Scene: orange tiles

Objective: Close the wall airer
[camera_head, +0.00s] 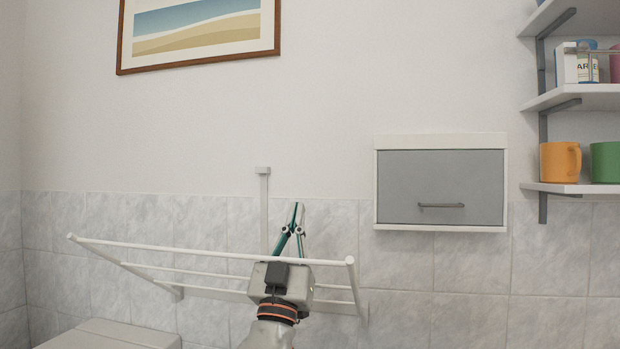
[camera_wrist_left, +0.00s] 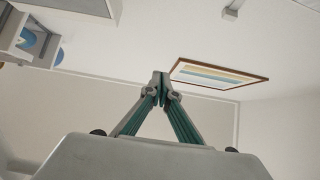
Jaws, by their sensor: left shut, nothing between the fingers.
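The white wall airer (camera_head: 170,246) is folded out from the tiled wall in the head view, with its long front bar and side arms standing away from the wall. An upright white wall strip with a small catch (camera_head: 263,171) rises above its middle. My left gripper (camera_head: 297,208) points up at the airer's right half, its fingertips above the front bar. Its housing hides part of the rails; I cannot tell whether it touches the bar. In the left wrist view its fingers (camera_wrist_left: 161,77) meet at the tips, shut and empty. My right gripper is not in view.
A grey-fronted wall cabinet (camera_head: 440,187) hangs right of the airer. Further right, white shelves (camera_head: 570,98) hold an orange mug (camera_head: 560,161), a green mug (camera_head: 605,162) and other items. A framed picture (camera_head: 198,34) hangs above.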

